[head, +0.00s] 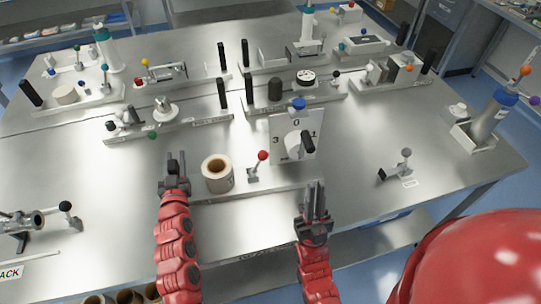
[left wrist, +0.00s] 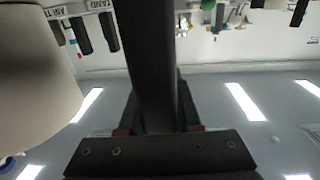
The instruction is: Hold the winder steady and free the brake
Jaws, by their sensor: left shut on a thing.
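The winder has a metal base plate (head: 285,187). On it stand a cream roll (head: 217,175), a small lever with a red knob (head: 262,156) and an upright panel (head: 281,130) marked 3, 0 and 1 with a black-handled dial (head: 306,142). My left gripper (head: 176,163) is at the plate's left end, left of the roll, shut on a black upright handle (left wrist: 150,60). The roll also fills the left of the left wrist view (left wrist: 35,70). My right gripper (head: 315,192) is in front of the panel, apart from the lever and dial. Its finger gap is unclear.
Several other fixtures with black handles stand behind on the steel table (head: 360,205). The table is bare between the winder and the grey-knobbed lever.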

